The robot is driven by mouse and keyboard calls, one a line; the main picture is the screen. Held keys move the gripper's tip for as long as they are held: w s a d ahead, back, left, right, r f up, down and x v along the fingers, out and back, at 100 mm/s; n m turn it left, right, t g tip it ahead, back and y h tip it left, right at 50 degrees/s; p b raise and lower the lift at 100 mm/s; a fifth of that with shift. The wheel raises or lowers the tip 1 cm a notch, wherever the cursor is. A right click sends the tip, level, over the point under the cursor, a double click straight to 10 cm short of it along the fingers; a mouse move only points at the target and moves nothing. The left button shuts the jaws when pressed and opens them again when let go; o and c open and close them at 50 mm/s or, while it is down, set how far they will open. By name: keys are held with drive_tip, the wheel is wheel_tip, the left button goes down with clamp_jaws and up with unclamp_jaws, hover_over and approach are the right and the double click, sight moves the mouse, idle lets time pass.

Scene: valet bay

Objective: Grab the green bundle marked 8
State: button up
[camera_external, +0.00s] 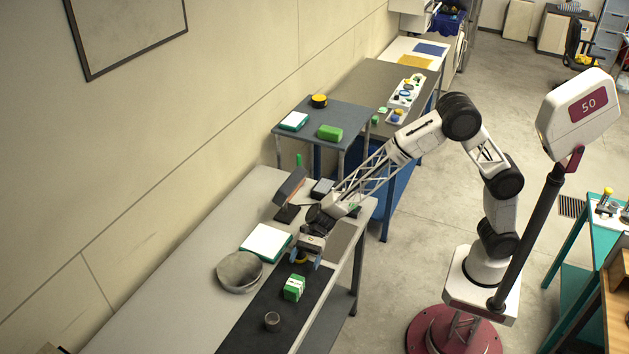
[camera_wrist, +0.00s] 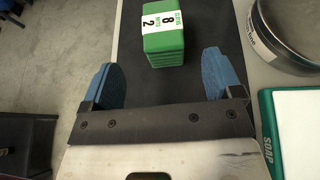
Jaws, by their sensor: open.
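The green bundle (camera_external: 293,288) lies on the dark mat of the long bench, with a white label on top. In the wrist view the green bundle (camera_wrist: 164,45) sits ahead of the jaws, and its white band reads 8 and 2. My gripper (camera_external: 307,257) is open above the mat, just behind the bundle as seen by the outside camera. In the wrist view the blue fingers of my gripper (camera_wrist: 160,80) are spread wide and empty.
A grey round bowl (camera_external: 240,271) and a white-topped green SOAP item (camera_external: 266,242) lie left of the mat. A dark tilted screen (camera_external: 290,187) stands behind. Bare mat (camera_external: 258,335) surrounds the bundle.

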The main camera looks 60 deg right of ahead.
sight(297, 278)
drive_tip(key=shift+w+a+f, duration=0.15)
drive_tip(key=shift+a+f, duration=0.15)
drive_tip(key=shift+a, duration=0.15)
drive_tip(key=shift+x, duration=1.3)
drive_tip(key=shift+x, duration=2.6)
drive_tip(key=c, duration=1.1)
